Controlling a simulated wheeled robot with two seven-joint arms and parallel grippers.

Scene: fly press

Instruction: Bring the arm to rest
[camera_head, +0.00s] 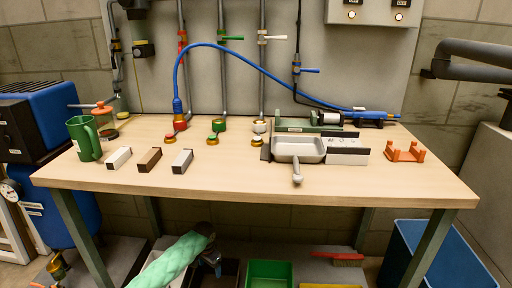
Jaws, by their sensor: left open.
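My left arm, in a pale green sleeve, comes in at the bottom of the head view. My left gripper (214,264) hangs low in front of the workbench (330,183), below the tabletop's front edge. It is small and dark here, open, and I see nothing between its fingers. It is apart from everything on the bench. My right gripper is out of view.
On the bench stand a green mug (84,138), several small blocks (149,159), a grey pan (298,149) with its handle toward me, and an orange bracket (404,152). A blue hose (262,68) arches behind. Below are a green bin (269,274) and a blue bin (452,262).

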